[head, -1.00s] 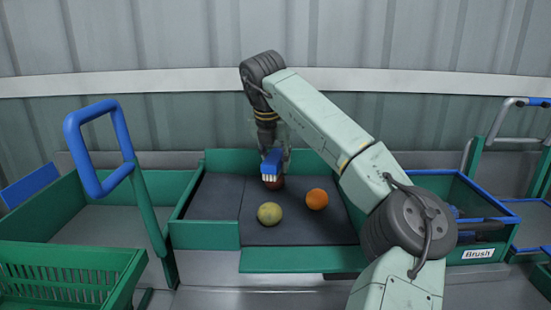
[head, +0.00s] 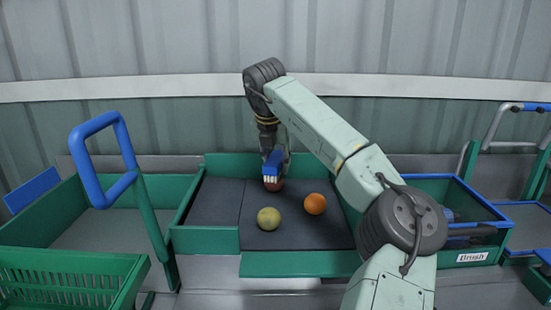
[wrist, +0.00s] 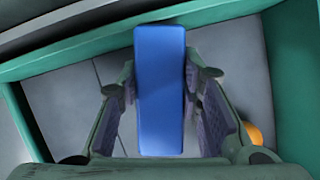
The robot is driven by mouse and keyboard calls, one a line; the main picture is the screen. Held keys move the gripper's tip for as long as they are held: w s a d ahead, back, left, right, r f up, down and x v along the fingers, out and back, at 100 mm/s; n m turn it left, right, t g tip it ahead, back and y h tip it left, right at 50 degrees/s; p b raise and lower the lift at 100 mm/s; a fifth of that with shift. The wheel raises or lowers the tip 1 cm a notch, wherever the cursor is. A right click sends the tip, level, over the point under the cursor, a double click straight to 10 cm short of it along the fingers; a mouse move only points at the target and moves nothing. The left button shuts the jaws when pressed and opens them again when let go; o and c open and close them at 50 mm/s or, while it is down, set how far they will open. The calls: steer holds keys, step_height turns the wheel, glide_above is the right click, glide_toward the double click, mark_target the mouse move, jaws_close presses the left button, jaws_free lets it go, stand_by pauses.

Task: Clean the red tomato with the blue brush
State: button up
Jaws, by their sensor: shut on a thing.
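My gripper (head: 275,158) is shut on the blue brush (head: 272,165). The brush has white bristles pointing down. The brush back (wrist: 160,90) fills the middle of the wrist view, between the two fingers. The red tomato (head: 275,186) sits on the dark mat directly under the bristles, partly hidden by them. The bristles appear to touch its top. In the wrist view the tomato is hidden behind the brush. A yellow-green tomato (head: 269,218) and an orange tomato (head: 315,204) lie on the mat nearer to me. The orange one also shows in the wrist view (wrist: 254,134).
The dark mat (head: 215,203) lies in a green-walled tray (head: 205,239). A bin labelled "Brush" (head: 472,257) stands to the right. A green crate (head: 70,285) and a blue-handled frame (head: 135,165) stand at the left. The mat's left part is clear.

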mark_target(272, 163)
steer(key=shift+s+f+b, duration=0.15)
steer(key=shift+f+b, duration=0.1)
steer(key=shift+b, duration=0.15)
steer(key=shift+s+a+b, duration=0.2)
steer(key=shift+s+b, duration=0.35)
steer(key=shift+s, duration=0.05)
steer(key=shift+s+a+r+b, duration=0.15)
steer(key=shift+s+b, duration=0.25)
steer(key=shift+s, duration=0.2)
steer(key=shift+s+a+b, duration=0.15)
steer(key=shift+s+b, duration=0.25)
steer(key=shift+s, duration=0.15)
steer(key=shift+w+d+r+p, duration=0.1)
steer(key=shift+w+r+p, duration=0.05)
steer(key=shift+w+p, duration=0.5)
steer(key=shift+w+d+p, duration=0.25)
steer(key=shift+w+p, duration=0.5)
steer(key=shift+w+d+p, duration=0.2)
steer(key=shift+w+p, duration=0.5)
jaws_close()
steer(key=shift+s, duration=0.1)
